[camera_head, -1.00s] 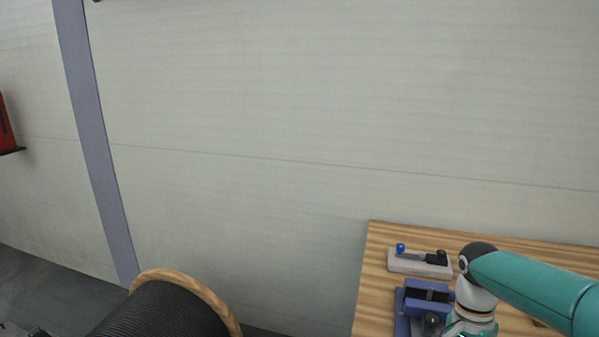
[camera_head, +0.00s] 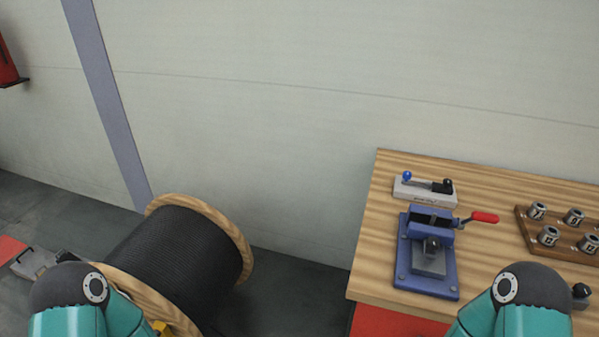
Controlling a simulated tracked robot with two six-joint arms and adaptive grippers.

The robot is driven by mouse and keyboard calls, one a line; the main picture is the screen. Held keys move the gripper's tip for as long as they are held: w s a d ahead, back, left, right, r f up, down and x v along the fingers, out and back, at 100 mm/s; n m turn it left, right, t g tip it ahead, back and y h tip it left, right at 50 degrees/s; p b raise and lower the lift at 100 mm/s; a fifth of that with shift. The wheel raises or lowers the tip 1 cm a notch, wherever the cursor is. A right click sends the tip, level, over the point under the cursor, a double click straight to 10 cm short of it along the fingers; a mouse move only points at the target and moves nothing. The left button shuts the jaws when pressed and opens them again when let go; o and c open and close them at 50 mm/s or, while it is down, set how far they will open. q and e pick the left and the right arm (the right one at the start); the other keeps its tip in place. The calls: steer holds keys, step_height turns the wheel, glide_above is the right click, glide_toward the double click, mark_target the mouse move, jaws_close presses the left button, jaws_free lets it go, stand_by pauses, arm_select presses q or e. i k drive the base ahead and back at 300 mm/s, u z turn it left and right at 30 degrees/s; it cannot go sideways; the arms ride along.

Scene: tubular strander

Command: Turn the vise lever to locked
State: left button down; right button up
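A blue vise (camera_head: 428,252) stands on the wooden bench at the right. Its lever has a red grip (camera_head: 484,217) and points out to the right from the vise's upper part. A dark round knob or workpiece shows at the middle of the vise. My two teal arms come in at the bottom left and bottom right, showing only their upper links and dark joints. Both grippers are out of view, below the picture. Neither arm covers the vise or its lever.
A grey block with a blue-knobbed lever (camera_head: 424,190) sits behind the vise. A wooden rack (camera_head: 529,231) with several metal sleeves stands right of it on the bench (camera_head: 374,270). A large black cable drum (camera_head: 178,258) stands on the floor at left. A pale wall (camera_head: 270,120) closes the back.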

mark_target(475, 215)
steer(key=u, duration=0.05)
steer(key=k, duration=1.45)
steer(key=z, duration=0.75)
steer(key=i, duration=1)
steer(key=u, duration=0.1)
